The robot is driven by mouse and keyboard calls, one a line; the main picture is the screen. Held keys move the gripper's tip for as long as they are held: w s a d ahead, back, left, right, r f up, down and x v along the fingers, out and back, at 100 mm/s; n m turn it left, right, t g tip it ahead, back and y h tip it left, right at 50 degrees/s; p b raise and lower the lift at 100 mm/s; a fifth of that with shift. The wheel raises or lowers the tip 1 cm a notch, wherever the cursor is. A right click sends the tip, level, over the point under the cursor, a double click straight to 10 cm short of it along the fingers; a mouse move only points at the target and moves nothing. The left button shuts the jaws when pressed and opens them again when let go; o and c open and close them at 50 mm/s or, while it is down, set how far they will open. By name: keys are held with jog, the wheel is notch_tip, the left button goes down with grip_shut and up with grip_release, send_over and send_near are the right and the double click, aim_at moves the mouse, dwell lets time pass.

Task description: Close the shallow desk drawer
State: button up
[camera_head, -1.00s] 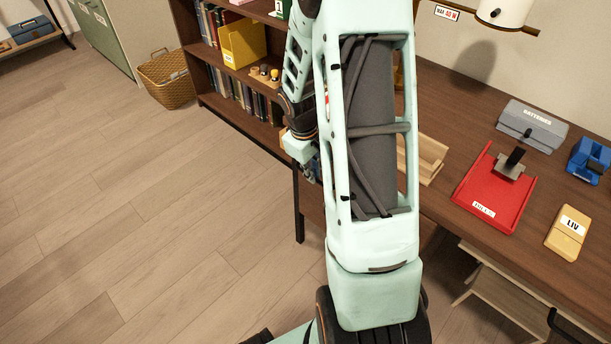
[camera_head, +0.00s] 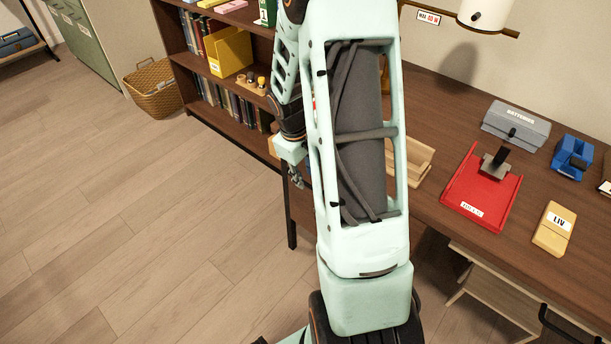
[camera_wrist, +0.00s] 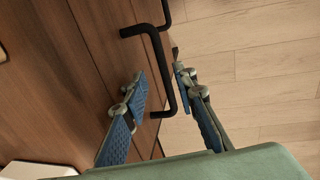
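The brown wooden desk (camera_head: 440,100) fills the right of the head view. A light wooden, drawer-like box (camera_head: 490,285) sticks out below its front edge; a dark handle (camera_head: 568,326) is partly cut off nearby. In the wrist view, a black bar handle (camera_wrist: 166,72) stands out from a brown wooden face (camera_wrist: 75,75). My gripper (camera_wrist: 160,75) is open, one finger on either side of this handle in the picture; contact cannot be told. In the head view, my gripper (camera_head: 297,178) is small beside the desk's left end, partly hidden by my arm. Which drawer the handle belongs to is unclear.
On the desk are a red tray (camera_head: 455,198), a yellow box (camera_head: 551,238), a grey batteries box (camera_head: 520,128), a blue tape dispenser (camera_head: 572,160) and a light wooden tray (camera_head: 414,165). A second black handle (camera_wrist: 166,12) shows in the wrist view.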

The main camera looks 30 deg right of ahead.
notch_tip(320, 180, up, 11)
jog(key=a, duration=0.2)
jog(key=shift+s, duration=0.4)
